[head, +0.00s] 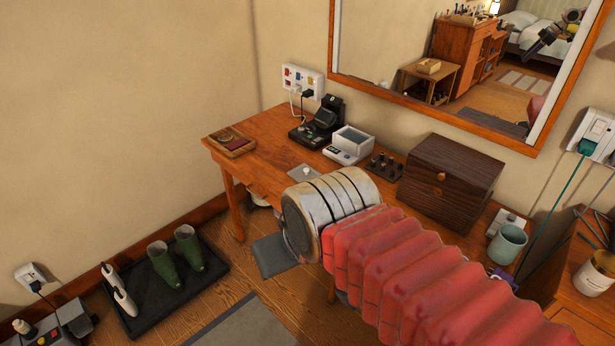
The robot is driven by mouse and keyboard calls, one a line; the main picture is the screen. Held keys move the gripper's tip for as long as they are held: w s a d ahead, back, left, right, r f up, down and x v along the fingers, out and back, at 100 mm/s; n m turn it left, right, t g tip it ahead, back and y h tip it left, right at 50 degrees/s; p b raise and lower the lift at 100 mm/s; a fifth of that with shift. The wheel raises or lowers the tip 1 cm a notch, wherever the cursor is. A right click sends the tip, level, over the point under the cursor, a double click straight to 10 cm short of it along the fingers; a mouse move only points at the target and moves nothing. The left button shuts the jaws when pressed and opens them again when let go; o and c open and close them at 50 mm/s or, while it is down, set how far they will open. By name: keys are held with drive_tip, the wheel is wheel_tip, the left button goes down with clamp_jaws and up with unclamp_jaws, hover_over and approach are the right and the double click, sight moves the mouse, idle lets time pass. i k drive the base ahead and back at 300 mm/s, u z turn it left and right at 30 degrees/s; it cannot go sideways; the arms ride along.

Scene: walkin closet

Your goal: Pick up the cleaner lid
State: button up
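A white cleaner (343,153) with a square, open-looking grey basin stands on the wooden desk (262,135) against the wall. A flat grey plate with a small pale knob, which looks like the cleaner lid (302,174), lies on the desk to the front left of the cleaner. My metal wrist hides part of the area just in front of it.
A wooden tray (230,143) lies at the left end. A mirror hangs above. Green boots (165,263) stand below.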

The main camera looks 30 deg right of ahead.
sight(302, 172)
drive_tip(key=u, duration=0.25)
drive_tip(key=i, duration=1.1)
drive_tip(key=z, duration=0.4)
drive_tip(key=i, duration=0.85)
drive_tip(key=z, duration=0.55)
